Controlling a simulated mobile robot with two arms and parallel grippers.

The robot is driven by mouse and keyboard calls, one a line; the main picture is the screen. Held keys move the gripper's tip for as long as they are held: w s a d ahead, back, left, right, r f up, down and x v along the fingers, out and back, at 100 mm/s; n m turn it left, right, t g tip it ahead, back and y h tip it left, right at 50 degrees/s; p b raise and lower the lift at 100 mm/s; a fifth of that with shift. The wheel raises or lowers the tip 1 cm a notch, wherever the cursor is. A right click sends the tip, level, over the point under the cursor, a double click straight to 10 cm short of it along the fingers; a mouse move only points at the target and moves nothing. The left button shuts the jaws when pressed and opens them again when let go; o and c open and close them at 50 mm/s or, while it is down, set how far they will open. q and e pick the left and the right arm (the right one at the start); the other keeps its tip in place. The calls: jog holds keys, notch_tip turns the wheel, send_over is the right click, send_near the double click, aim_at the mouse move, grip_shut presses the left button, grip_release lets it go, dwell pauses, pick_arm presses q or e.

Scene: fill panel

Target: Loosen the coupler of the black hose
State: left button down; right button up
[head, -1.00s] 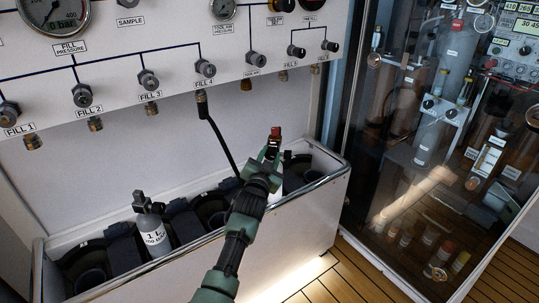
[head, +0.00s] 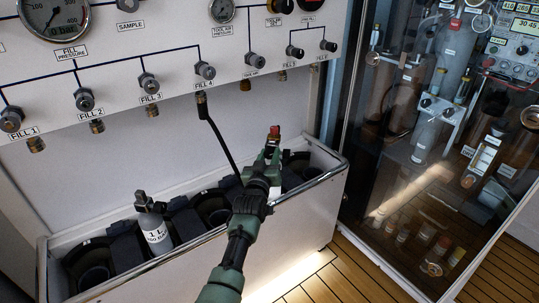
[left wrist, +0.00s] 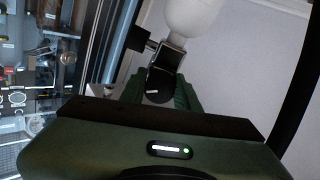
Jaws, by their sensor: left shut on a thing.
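The black hose (head: 217,133) hangs from the outlet under FILL 4 into the white trough and goes out of sight behind my left gripper. It also shows at the right of the left wrist view (left wrist: 303,85). My left gripper (head: 270,155) is over the trough's right part, shut on a dark piece, seemingly the coupler (left wrist: 160,86), at the valve of a white cylinder (left wrist: 195,15). In the head view my gripper hides most of this cylinder and the coupler. A red-tipped part (head: 273,132) stands just above the fingers. My right gripper is not in view.
A grey cylinder (head: 155,228) with a black valve stands in the trough (head: 290,222) at left, among dark holders. The fill panel (head: 120,65) with knobs and gauges is above. A glass-fronted cabinet (head: 400,200) stands at right. Wooden floor (head: 345,275) is free in front.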

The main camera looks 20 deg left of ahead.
pick_arm(q)
jog(key=shift+r, duration=0.1)
dwell(0.4)
jog(key=c, duration=1)
grip_release()
jog(key=shift+c, duration=0.2)
